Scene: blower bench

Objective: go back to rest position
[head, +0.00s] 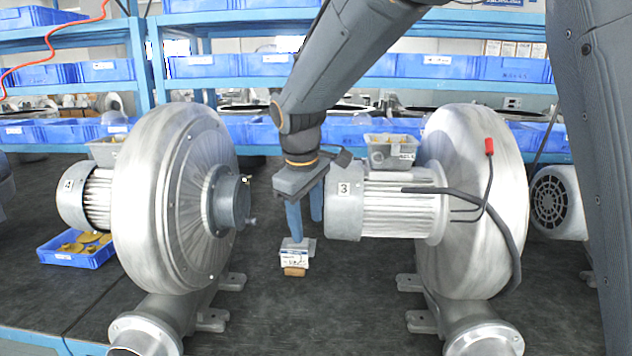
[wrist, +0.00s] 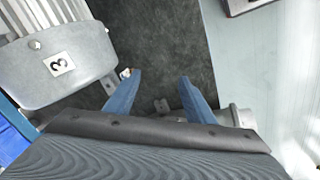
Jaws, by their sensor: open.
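My gripper (head: 306,229) hangs between the two large blowers in the head view, fingers pointing down. In the wrist view its two blue fingers (wrist: 160,77) are spread apart with nothing between them. A small white labelled box with a brown lower part (head: 294,257) is on the dark bench top, just below the fingertips in the head view. In the wrist view a small pale piece (wrist: 125,73) shows beside the left fingertip, mostly hidden; I cannot tell whether it is that box.
Blower 4 (head: 170,200) stands left of my gripper. The motor of blower 3 (head: 390,205) is close on its right, with a black cable (head: 500,215). A blue tray with yellowish parts (head: 75,255) is at left. Blue shelves (head: 200,20) stand behind. Bare bench (head: 330,310) lies in front.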

